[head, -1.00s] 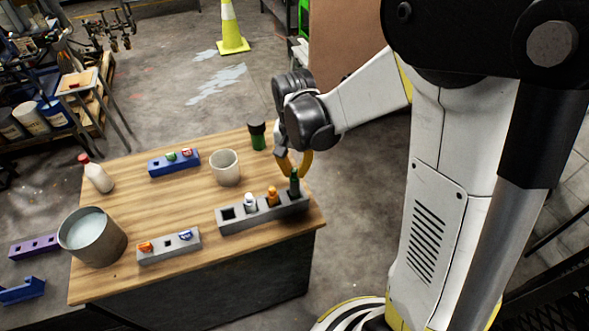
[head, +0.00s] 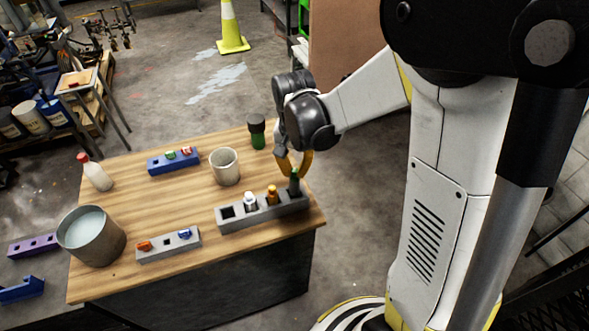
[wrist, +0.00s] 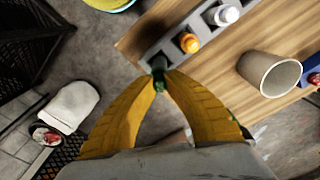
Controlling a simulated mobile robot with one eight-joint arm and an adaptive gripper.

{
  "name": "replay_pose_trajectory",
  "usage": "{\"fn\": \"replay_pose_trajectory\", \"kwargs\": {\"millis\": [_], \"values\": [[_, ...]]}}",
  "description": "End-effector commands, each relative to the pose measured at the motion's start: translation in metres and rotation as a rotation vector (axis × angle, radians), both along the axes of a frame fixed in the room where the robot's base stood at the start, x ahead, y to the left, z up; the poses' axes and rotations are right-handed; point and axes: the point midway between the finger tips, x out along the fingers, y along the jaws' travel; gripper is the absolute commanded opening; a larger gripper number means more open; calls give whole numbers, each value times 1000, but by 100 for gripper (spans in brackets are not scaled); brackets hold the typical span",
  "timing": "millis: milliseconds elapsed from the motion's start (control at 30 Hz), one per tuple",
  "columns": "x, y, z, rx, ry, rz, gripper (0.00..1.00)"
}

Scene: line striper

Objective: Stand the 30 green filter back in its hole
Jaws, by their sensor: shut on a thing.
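The green filter (head: 295,175) is at the right end of the long grey rack (head: 262,216) on the wooden table. It looks roughly upright over or in the end hole; I cannot tell how deep it sits. My gripper (head: 293,170) is shut on its green top. In the wrist view, the yellow fingertips meet on the green filter (wrist: 160,83) at the rack's end. In the same rack stand an orange-topped filter (head: 272,193) and a white-topped one (head: 250,201); the leftmost hole (head: 228,212) is empty.
A beige cup (head: 225,168) and a dark green jar (head: 257,133) stand behind the rack. A shorter grey rack (head: 168,246), a blue rack (head: 173,162), a bucket (head: 92,236) and a red-capped bottle (head: 95,173) are farther left. The table's right edge is close.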

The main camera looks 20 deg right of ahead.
Motion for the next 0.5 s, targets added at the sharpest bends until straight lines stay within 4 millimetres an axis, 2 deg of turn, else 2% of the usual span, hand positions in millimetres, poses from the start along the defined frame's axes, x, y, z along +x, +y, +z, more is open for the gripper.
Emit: {"fn": "replay_pose_trajectory", "kwargs": {"millis": [500], "values": [[0,0,-14,0,0,0,0]]}}
